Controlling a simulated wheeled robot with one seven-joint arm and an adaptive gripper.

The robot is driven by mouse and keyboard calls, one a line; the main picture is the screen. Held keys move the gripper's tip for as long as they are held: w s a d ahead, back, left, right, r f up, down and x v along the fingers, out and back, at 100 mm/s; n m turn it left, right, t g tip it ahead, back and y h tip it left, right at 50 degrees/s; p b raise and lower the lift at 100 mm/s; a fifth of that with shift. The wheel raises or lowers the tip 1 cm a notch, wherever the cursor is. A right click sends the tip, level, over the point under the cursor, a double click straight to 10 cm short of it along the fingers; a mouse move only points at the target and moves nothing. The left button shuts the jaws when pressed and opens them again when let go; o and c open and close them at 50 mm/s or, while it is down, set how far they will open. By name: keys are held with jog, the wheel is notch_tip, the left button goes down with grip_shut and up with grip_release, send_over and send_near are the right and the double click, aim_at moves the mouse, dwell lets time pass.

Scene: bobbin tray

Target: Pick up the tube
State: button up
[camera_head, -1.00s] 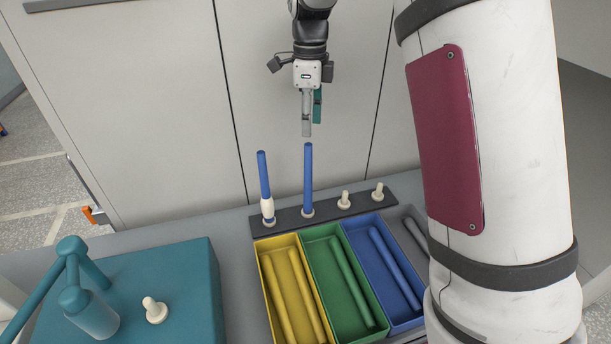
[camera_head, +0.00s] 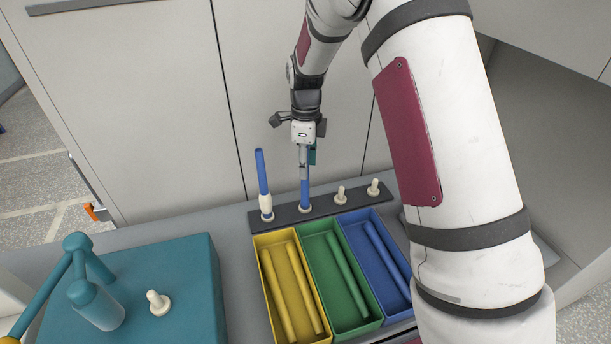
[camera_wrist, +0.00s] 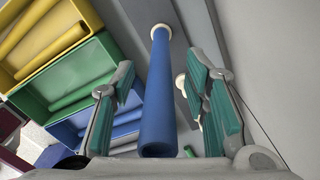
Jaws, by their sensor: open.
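A blue tube (camera_head: 305,194) stands upright on the second peg of the dark rack (camera_head: 325,211). My gripper (camera_head: 306,165) is over its upper part, pointing down, with the fingers partly hiding the tube's top. In the wrist view the tube (camera_wrist: 158,95) runs between the two teal-padded fingers of my gripper (camera_wrist: 162,85). The fingers are open, with gaps visible on both sides of the tube. Another blue tube (camera_head: 262,172) with a cream lower part stands slightly tilted on the leftmost peg.
Two bare cream pegs (camera_head: 341,195) are on the rack's right part. Yellow (camera_head: 258,262), green (camera_head: 308,262) and blue (camera_head: 349,239) bins with tubes lie in front. A teal block (camera_head: 190,270) with a cream peg (camera_head: 157,301) stands at left. Cabinet fronts (camera_head: 170,110) rise behind.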

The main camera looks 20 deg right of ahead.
jog(key=shift+f, duration=0.25)
grip_shut()
jog(key=shift+r, duration=0.15)
